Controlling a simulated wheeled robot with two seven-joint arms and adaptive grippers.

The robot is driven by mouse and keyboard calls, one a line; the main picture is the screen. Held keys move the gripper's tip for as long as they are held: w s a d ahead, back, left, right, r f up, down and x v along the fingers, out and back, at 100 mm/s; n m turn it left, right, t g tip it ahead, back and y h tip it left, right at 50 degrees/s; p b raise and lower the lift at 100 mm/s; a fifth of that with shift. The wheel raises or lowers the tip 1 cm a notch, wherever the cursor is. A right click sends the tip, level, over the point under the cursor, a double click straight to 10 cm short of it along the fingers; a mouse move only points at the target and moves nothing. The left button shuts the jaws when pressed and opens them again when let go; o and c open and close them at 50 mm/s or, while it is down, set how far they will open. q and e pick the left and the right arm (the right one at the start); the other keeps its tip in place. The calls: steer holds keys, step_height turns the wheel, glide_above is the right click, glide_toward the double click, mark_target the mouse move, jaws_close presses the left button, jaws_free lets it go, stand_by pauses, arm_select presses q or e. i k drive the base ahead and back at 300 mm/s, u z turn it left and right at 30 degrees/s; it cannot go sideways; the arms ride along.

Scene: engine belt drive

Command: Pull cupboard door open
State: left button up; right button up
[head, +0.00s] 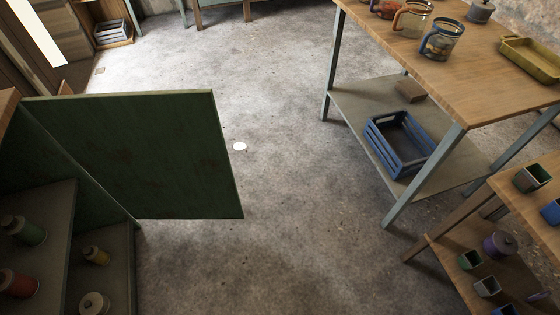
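A green cupboard door (150,155) stands swung open at the left of the head view. It sticks out to the right from the cupboard's side panel (80,165), and the cupboard interior shows below it. A small white round thing (240,146) shows just right of the door's free edge; I cannot tell whether it is a knob or lies on the floor. Neither of my grippers is in view.
A wooden-topped table (475,70) with a blue crate (400,143) below stands at right. A lower shelf unit (460,225) is nearer. Open concrete floor (270,230) lies between.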

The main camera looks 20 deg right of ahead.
mark_target(162, 155)
steer(key=z, duration=0.7)
steer(key=i, duration=0.85)
steer(key=u, duration=1.1)
steer(key=i, duration=0.45)
steer(key=u, duration=0.5)
